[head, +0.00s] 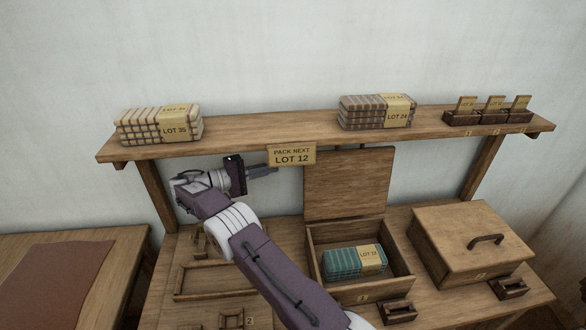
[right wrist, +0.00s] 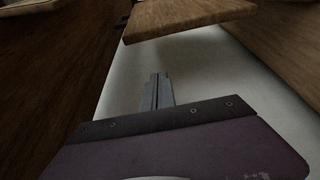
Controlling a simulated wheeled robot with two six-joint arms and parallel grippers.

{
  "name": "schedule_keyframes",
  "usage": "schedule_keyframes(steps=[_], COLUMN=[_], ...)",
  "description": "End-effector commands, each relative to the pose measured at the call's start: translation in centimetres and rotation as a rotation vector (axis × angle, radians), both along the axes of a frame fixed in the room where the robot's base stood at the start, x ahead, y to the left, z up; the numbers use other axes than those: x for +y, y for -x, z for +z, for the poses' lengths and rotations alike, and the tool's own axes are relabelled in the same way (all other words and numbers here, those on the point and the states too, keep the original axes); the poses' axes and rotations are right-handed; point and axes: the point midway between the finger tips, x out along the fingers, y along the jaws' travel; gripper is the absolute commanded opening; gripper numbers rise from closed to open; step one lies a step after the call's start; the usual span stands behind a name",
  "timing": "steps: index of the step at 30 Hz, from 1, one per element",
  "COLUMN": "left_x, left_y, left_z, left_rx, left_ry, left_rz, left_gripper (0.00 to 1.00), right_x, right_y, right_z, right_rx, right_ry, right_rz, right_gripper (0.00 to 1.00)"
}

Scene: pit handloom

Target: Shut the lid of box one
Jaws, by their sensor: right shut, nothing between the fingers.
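The open wooden box (head: 399,270) stands in the middle of the bench, and the number on its front label is too small to read surely. Its lid (head: 345,185) stands upright at the back. A teal checked bundle (head: 340,262) with a LOT 12 band lies inside. My right gripper (head: 276,169) is shut and empty, left of the lid near its upper left edge, fingers pointing right. In the right wrist view its shut fingers (right wrist: 158,92) point toward a pale wall strip below a wooden board (right wrist: 185,15). My left gripper is not in view.
A shelf (head: 270,130) runs above the lid, with a PACK NEXT LOT 12 sign (head: 291,155) hanging close to my gripper. A closed box (head: 460,240) with a handle stands at right. A small holder (head: 398,311) sits in front of the open box. Cloth bundles rest on the shelf.

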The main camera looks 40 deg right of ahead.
Motion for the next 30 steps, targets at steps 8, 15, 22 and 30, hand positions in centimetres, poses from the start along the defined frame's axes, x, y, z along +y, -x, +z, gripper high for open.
schedule_keyframes(steps=[8, 15, 22, 30], left_x=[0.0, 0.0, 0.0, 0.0], left_y=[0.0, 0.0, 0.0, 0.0], left_z=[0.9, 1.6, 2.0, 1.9], left_rx=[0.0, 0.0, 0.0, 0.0], left_ry=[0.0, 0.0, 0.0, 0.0], left_rz=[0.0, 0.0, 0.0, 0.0], left_gripper=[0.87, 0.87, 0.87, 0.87], right_x=[-6.1, -6.9, -6.0, -5.9], right_y=[1.2, 3.1, 4.7, 4.9], right_z=[-0.2, 0.1, 0.3, 0.2], right_rx=[0.002, 0.002, 0.0, 0.001], right_ry=[-0.003, -0.004, -0.003, -0.003], right_rz=[-0.004, 0.001, 0.001, 0.0], right_gripper=[0.0, 0.0, 0.0, 0.0])
